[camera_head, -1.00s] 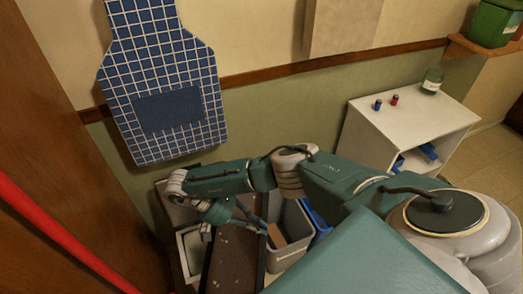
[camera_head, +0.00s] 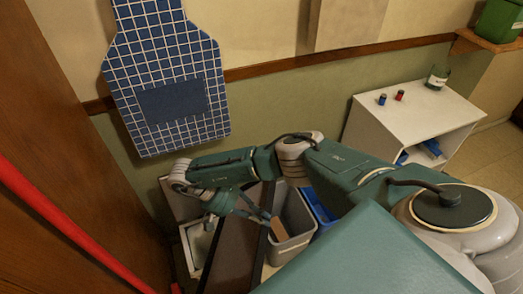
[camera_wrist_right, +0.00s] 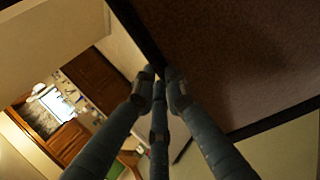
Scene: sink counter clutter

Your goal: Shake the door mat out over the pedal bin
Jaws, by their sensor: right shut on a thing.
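The door mat (camera_head: 232,258) is a brown sheet with a dark border, hanging steeply tilted in the head view. It fills the upper right of the right wrist view (camera_wrist_right: 240,60). My right gripper (camera_head: 262,213) is shut on the mat's dark edge; its fingertips (camera_wrist_right: 160,78) meet at that border in the wrist view. A pale, open-topped container (camera_head: 197,246) with a raised grey panel behind it, which looks like the pedal bin, stands just left of the mat. The mat partly hides it. My left gripper is not in view.
A grey open bin (camera_head: 296,236) with a tan piece inside stands right of the mat, beside a blue bin (camera_head: 322,208). A checked blue apron (camera_head: 175,90) hangs on the wall. A white shelf unit (camera_head: 415,115) stands at the right. A wooden panel (camera_head: 70,130) borders the left.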

